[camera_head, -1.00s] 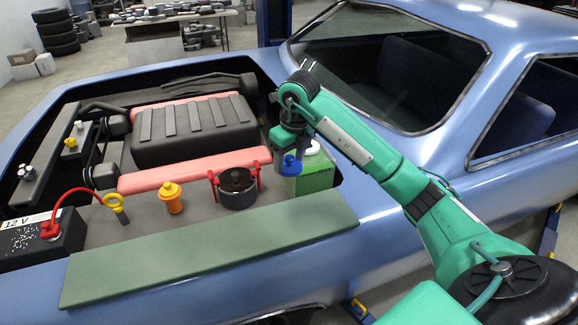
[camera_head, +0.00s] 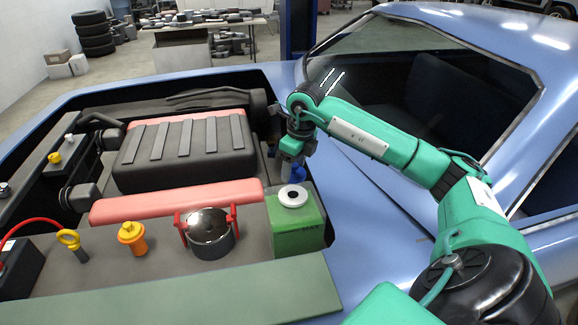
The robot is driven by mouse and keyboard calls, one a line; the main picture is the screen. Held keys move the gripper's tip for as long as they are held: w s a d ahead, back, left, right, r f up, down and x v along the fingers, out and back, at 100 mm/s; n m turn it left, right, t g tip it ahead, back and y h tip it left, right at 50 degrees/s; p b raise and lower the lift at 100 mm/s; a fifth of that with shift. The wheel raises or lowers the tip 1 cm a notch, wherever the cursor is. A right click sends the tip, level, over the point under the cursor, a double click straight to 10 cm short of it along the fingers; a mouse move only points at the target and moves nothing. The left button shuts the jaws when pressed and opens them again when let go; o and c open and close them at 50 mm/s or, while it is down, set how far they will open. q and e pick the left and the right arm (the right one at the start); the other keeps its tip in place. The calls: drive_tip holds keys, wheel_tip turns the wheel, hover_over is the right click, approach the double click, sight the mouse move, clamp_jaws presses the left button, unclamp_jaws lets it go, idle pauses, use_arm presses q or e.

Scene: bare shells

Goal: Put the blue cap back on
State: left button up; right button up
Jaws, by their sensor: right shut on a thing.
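My right gripper (camera_head: 293,150) points down and is shut on the blue cap (camera_head: 299,172), which is partly hidden behind the fingers. The green tank (camera_head: 298,235) stands at the right end of the engine bay. Its white round neck (camera_head: 293,196) with a dark opening faces up, uncovered. In the picture the cap shows just above and slightly right of the neck, apart from it. How high the cap is over the tank I cannot tell. My left gripper is not in view.
Left of the tank stand a metal pot with red clamps (camera_head: 209,233), an orange-yellow capped filler (camera_head: 132,237) and a yellow ring dipstick (camera_head: 70,241). The black engine cover (camera_head: 181,150) lies behind. A green mat (camera_head: 200,298) covers the front fender. The blue windshield pillar and hood edge lie right.

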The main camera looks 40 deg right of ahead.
sight(293, 195)
drive_tip(key=shift+a+f, duration=0.2)
drive_tip(key=shift+f, duration=0.1)
drive_tip(key=shift+s+f+b, duration=0.1)
drive_tip(key=shift+f+b, duration=0.25)
drive_tip(key=shift+b, duration=0.15)
wheel_tip(293, 195, down, 3)
drive_tip(key=shift+d+r+b, duration=0.1)
drive_tip(key=shift+r+b, duration=0.1)
drive_tip(key=shift+b, duration=0.55)
drive_tip(key=shift+f+b, duration=0.55)
drive_tip(key=shift+f, duration=0.55)
drive_tip(key=shift+b, duration=0.3)
drive_tip(key=shift+f+b, duration=0.15)
drive_tip(key=shift+b, duration=0.25)
drive_tip(key=o, duration=1.1)
